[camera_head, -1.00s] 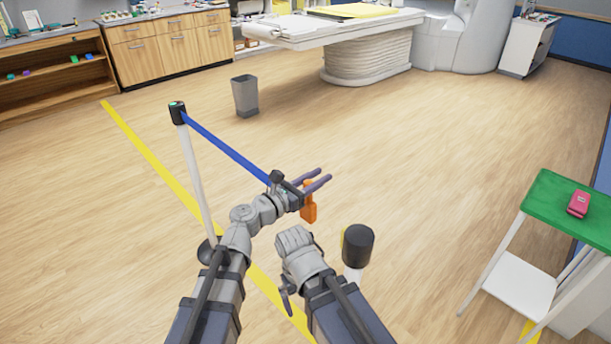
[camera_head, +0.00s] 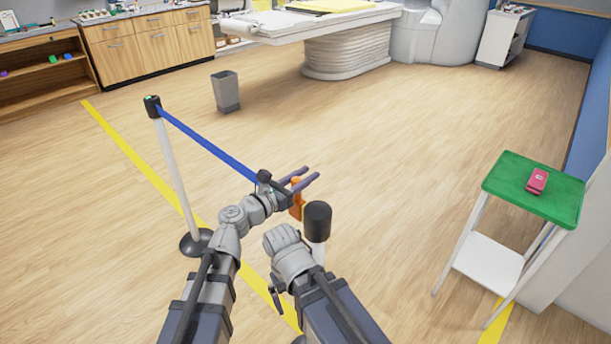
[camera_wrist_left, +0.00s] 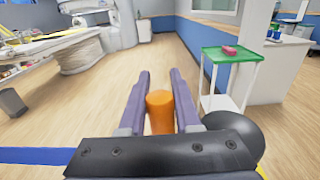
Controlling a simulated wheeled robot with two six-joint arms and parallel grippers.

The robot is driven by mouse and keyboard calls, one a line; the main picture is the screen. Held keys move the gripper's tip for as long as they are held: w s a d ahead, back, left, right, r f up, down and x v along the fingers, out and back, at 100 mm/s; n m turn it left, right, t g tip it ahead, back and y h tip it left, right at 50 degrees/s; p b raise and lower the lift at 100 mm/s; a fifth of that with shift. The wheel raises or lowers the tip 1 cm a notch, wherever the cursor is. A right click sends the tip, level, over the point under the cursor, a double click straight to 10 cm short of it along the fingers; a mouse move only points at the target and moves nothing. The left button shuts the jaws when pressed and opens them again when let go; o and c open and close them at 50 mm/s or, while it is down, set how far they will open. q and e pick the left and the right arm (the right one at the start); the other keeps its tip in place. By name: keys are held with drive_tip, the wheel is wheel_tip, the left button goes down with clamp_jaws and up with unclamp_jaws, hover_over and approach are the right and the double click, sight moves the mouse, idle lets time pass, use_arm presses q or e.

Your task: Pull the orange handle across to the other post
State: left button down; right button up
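The orange handle (camera_head: 297,203) is at the end of a blue belt (camera_head: 210,147) drawn out taut from the far post (camera_head: 170,160) with a black top. My left gripper (camera_head: 300,180) is closed around the handle; in the left wrist view the handle (camera_wrist_left: 160,112) stands between its two purple fingers (camera_wrist_left: 158,92). The other post (camera_head: 317,222), with a black head and a white pole, is just right of the handle in the head view, with its lower part hidden by my right arm. My right gripper (camera_head: 284,248) is low near this post, its fingers unclear.
A green-topped stand (camera_head: 520,170) with a pink object (camera_head: 537,181) is at the right. A grey bin (camera_head: 226,92), a scanner bed (camera_head: 310,27) and cabinets (camera_head: 150,45) are at the back. A yellow floor line (camera_head: 130,150) runs under the belt. The middle floor is clear.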

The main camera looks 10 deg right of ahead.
use_arm(q)
drive_tip(key=c, duration=0.7)
unclamp_jaws()
drive_tip(key=shift+s+d, duration=0.1)
drive_tip(key=shift+s, duration=0.3)
drive_tip(key=shift+o, duration=0.5)
drive_tip(key=shift+w, duration=0.1)
drive_tip(key=v, duration=0.8)
